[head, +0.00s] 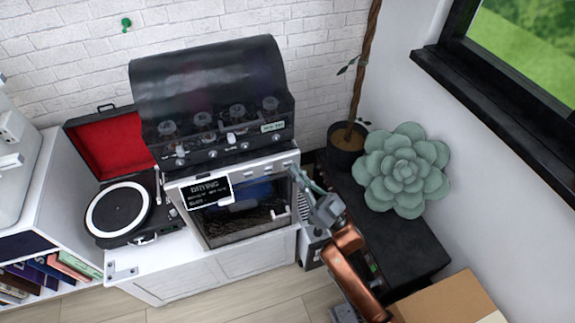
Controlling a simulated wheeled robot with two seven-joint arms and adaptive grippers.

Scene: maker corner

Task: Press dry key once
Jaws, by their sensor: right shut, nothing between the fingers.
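A machine with a dark domed lid (208,80) stands on a white cabinet. Its display (207,192) reads "DRYING" in large letters, with smaller lines under it that I cannot read surely. The dry key cannot be made out; the right end of the front panel is partly covered by my gripper. My right gripper (296,174) comes in from the lower right on a copper-coloured arm. It is shut and empty, with its tips at the upper right corner of the machine's front. Whether they touch it I cannot tell. My left gripper is not in view.
An open record player (118,209) with a red-lined lid stands left of the machine. A large succulent (404,172) and a potted trunk plant (347,146) stand on the right by a dark cabinet (415,247). A cardboard box (450,300) is at the lower right.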

